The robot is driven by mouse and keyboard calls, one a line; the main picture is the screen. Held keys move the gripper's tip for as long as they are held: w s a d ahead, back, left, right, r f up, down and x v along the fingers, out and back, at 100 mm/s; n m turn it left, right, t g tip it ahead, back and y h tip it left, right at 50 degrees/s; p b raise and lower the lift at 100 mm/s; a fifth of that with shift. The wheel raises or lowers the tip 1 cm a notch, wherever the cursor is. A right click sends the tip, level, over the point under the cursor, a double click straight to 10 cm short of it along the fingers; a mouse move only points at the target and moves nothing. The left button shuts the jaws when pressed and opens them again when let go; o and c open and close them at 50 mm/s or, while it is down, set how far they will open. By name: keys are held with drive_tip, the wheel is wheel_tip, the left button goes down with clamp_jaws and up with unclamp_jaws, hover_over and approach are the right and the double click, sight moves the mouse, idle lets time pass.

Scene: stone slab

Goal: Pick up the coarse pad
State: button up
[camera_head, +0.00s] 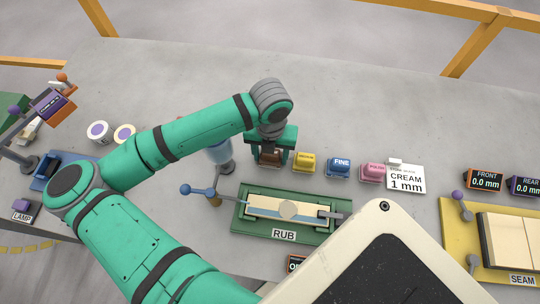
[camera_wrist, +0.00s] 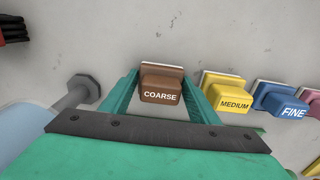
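The coarse pad (camera_wrist: 160,84) is a brown block labelled COARSE on a pale base, standing on the slab. In the wrist view it sits between the two green fingers of my gripper (camera_wrist: 160,95), with a narrow gap showing toward each finger. In the head view my gripper (camera_head: 270,158) points down over the brown pad (camera_head: 269,156), which is partly hidden by it. The fingers are apart, one on each side of the pad, and contact is not visible.
To the right stand a yellow MEDIUM pad (camera_wrist: 231,96), close to the right finger, a blue FINE pad (camera_head: 339,167) and a pink pad (camera_head: 373,172). A green RUB fixture (camera_head: 240,222) lies nearer. The slab behind is clear.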

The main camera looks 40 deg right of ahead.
drive_tip(key=c, duration=0.6)
